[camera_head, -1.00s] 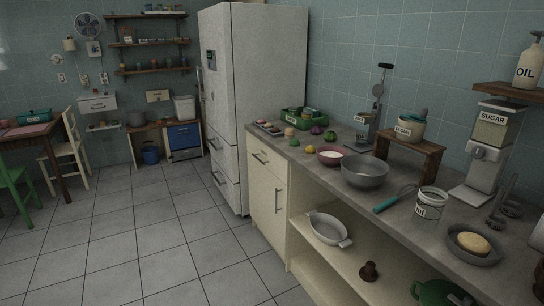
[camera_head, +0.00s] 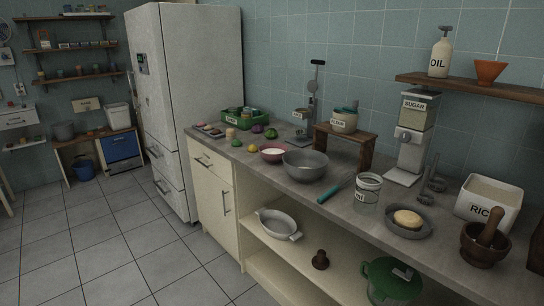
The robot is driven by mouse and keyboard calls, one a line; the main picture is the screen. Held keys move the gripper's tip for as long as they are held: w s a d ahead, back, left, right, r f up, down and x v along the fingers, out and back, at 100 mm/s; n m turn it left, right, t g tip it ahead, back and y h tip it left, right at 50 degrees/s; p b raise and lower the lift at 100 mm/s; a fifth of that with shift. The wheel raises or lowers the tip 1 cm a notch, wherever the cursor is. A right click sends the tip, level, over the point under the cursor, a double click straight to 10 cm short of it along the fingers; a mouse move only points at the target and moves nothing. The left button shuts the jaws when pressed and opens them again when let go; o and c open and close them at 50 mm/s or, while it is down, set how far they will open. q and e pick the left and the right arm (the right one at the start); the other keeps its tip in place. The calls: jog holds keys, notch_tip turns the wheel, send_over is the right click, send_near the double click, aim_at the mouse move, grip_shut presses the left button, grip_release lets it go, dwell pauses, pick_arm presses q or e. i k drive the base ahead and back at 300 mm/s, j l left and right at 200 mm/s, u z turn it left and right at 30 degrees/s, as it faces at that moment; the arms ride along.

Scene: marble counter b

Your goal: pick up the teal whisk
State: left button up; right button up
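The teal whisk (camera_head: 329,193) lies on the grey counter (camera_head: 262,173) near its front edge. Its teal handle points toward the front and its wires point back to the right. It lies between the grey mixing bowl (camera_head: 306,166) on its left and a labelled glass jar (camera_head: 367,190) on its right; the wire end comes close to the jar. Neither of my grippers shows in the head view.
A plate with a round of dough (camera_head: 408,219), a rice box (camera_head: 487,203) and a mortar (camera_head: 484,242) stand further right. A sugar dispenser (camera_head: 411,138) and a small wooden stand (camera_head: 345,143) are behind. The floor (camera_head: 120,245) in front is clear.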

aim_at(331, 192)
jog(key=z, duration=0.5)
jog(key=i+j+z, duration=0.1)
jog(key=z, duration=0.35)
jog(key=j+z, duration=0.15)
jog(key=z, duration=0.35)
jog(key=j+z, duration=0.1)
jog(key=z, duration=0.35)
jog(key=j+z, duration=0.4)
jog(key=k+j+z, duration=0.15)
jog(key=j+z, duration=0.25)
jog(key=k+j+z, duration=0.25)
jog(key=j, duration=0.2)
jog(key=k+j+z, duration=0.2)
jog(key=j, duration=0.2)
